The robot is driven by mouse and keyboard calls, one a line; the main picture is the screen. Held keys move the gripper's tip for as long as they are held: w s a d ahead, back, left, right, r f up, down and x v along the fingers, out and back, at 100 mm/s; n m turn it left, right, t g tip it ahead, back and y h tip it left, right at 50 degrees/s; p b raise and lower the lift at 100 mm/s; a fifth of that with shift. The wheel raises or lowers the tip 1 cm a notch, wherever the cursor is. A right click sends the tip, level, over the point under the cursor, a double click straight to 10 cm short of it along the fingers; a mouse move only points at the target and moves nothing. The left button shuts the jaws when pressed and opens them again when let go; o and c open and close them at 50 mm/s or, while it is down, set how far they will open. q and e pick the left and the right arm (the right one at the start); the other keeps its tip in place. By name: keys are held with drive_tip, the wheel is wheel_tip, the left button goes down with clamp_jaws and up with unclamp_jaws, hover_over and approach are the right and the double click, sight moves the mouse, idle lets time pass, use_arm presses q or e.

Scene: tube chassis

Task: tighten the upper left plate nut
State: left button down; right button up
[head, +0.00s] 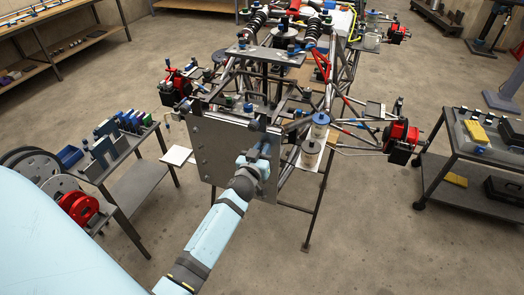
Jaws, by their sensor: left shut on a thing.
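The grey metal plate (217,160) stands upright at the near end of the tube chassis (340,85). Small dark fasteners show along its left part. My left gripper (264,150) reaches up from the bottom of the head view to the upper right part of the plate. It is shut at a plate nut there. The nut is hidden by the gripper, so its seating and the fingers' exact hold cannot be made out. My right gripper is not in view.
A bench with blue bins and upright holders (108,150) stands left, beside cable reels (75,207). A dark cart (470,160) with a yellow item stands right. Tubes and red wheel hubs (401,133) stick out beside the chassis. The floor at lower right is clear.

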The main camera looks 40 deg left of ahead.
use_arm(q)
drive_tip(key=m, duration=0.6)
drive_tip(key=m+b, duration=0.1)
drive_tip(key=m, duration=1.2)
drive_tip(key=shift+w+d+f+m, duration=0.1)
drive_tip(key=shift+d+f+m, duration=0.15)
drive_tip(key=shift+f+m, duration=0.05)
drive_tip(key=shift+m, duration=0.3)
drive_tip(key=c, duration=1)
unclamp_jaws()
drive_tip(key=shift+c, duration=0.2)
